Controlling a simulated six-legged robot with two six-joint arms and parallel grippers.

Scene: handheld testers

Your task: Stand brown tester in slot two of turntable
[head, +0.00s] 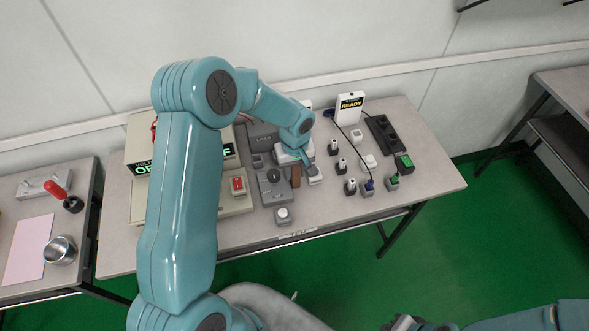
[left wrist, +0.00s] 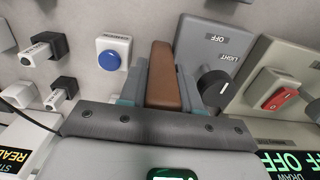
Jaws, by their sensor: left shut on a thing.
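The brown tester (left wrist: 166,80) is a long brown block. My left gripper (left wrist: 163,88) is shut on it, with teal fingers on both sides. In the head view a small brown strip of it (head: 295,176) shows beside my left gripper (head: 307,161), low over the middle of the table. The wrist and the fingers hide the rest, and I cannot tell whether it touches the table. My right gripper (head: 405,323) is at the bottom edge, away from the table, too cut off to read. I cannot make out a turntable or its slots.
A grey light switch box (head: 272,187) with a black knob stands close left of the tester. A white block with a blue button (left wrist: 112,52) is close on its other side. Small black-and-white plugs (head: 342,164), a power strip (head: 383,133) and a READY box (head: 349,107) stand right.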

